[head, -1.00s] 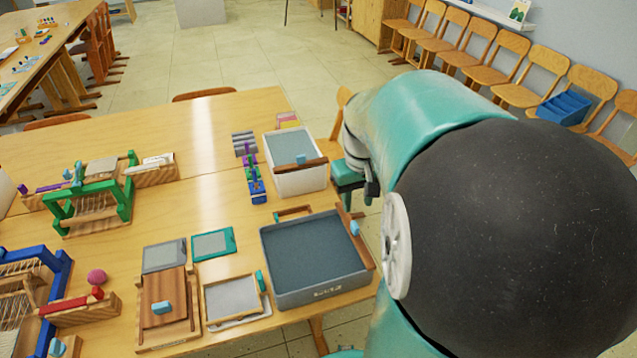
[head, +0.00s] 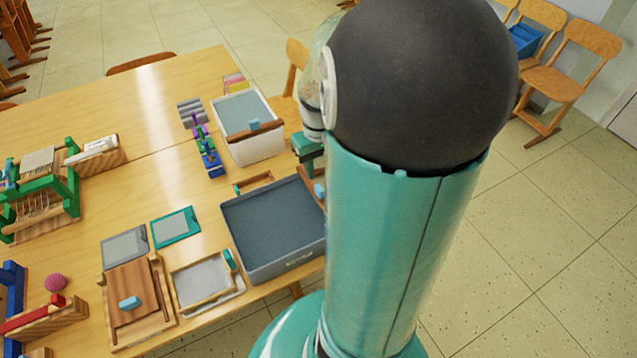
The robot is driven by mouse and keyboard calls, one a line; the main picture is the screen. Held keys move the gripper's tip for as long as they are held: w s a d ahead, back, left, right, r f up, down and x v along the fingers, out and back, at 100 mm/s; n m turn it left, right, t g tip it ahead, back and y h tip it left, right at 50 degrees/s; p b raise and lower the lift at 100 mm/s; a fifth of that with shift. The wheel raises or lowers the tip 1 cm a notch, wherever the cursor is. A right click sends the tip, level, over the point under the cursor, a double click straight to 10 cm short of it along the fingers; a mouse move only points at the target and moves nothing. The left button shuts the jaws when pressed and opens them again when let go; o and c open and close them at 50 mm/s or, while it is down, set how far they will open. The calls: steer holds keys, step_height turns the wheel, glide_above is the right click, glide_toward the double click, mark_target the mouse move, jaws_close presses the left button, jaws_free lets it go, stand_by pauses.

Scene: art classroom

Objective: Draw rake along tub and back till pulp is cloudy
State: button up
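A grey tub (head: 292,264) holding flat blue-grey liquid stands near the table's right edge. A wooden bar with a light blue grip (head: 319,190), perhaps the rake, lies along its right side, partly hidden by my arm. Behind it a white tub (head: 262,151) also holds grey-blue liquid. A wooden bar (head: 268,129) with a blue block lies across its near end. My gripper (head: 309,148) shows only in part, as a teal piece beside the arm, right of the white tub. Its fingers are hidden, and it looks apart from both bars.
Left of the grey tub lie a framed screen (head: 205,280), a wooden press board (head: 135,290) and teal and grey frames. Small looms (head: 42,205) stand at left. A purple-and-blue row of clips (head: 207,155) lies by the white tub. Chairs line the right wall; floor at right is clear.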

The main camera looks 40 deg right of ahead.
mark_target(319, 188)
step_height(319, 188, down, 8)
steer(key=shift+r, duration=0.15)
jaws_close()
